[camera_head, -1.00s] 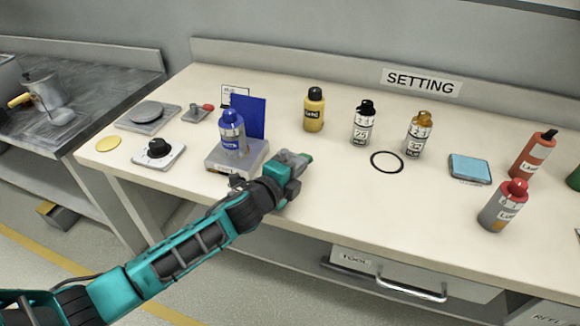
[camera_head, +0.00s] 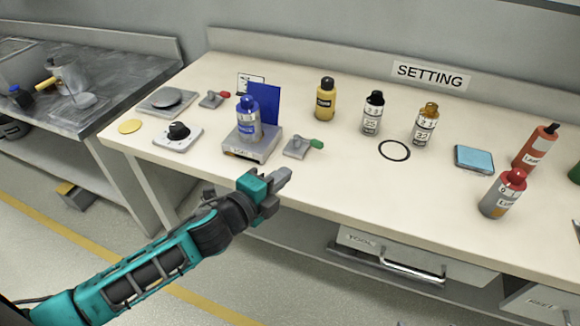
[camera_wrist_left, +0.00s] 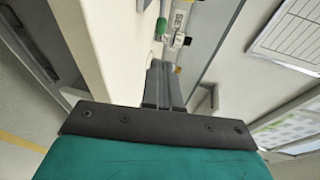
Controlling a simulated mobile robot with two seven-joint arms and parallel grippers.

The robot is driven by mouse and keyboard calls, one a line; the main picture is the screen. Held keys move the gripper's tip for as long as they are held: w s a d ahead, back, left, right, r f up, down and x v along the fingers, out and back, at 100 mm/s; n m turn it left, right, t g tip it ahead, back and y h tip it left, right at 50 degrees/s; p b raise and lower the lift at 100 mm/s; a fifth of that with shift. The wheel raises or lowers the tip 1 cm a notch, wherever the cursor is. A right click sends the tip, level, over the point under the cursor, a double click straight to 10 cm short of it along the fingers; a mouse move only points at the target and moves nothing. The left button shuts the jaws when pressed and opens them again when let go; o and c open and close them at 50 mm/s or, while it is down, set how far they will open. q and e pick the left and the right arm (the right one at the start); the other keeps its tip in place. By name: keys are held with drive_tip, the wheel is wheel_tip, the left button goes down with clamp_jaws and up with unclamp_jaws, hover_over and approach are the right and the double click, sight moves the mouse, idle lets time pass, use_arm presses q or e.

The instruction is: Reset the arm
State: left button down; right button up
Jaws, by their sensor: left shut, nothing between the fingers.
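My left gripper (camera_head: 281,178) is shut and empty in the head view. My left arm reaches in from the lower left. My right gripper is in neither view.
The table (camera_head: 345,180) holds a blue bottle (camera_head: 249,122) on a grey block, a yellow bottle (camera_head: 325,100), two white-labelled bottles, a black ring (camera_head: 394,150) and red bottles at the right. A drawer handle (camera_head: 411,272) juts out below. Open floor lies at the lower left.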

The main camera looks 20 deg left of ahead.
use_arm(q)
drive_tip(key=shift+s+a+r, duration=0.1)
drive_tip(key=shift+s, duration=0.35)
drive_tip(key=s+f+n+g+y, duration=0.2)
drive_tip(key=s+f+n+g, duration=0.2)
drive_tip(key=s+f+n, duration=0.9)
drive_tip(key=s+n, duration=0.2)
drive_tip(key=n, duration=0.3)
drive_tip(key=shift+s+f+n, duration=0.25)
drive_tip(key=shift+f+n, duration=0.05)
drive_tip(key=shift+f, duration=0.1)
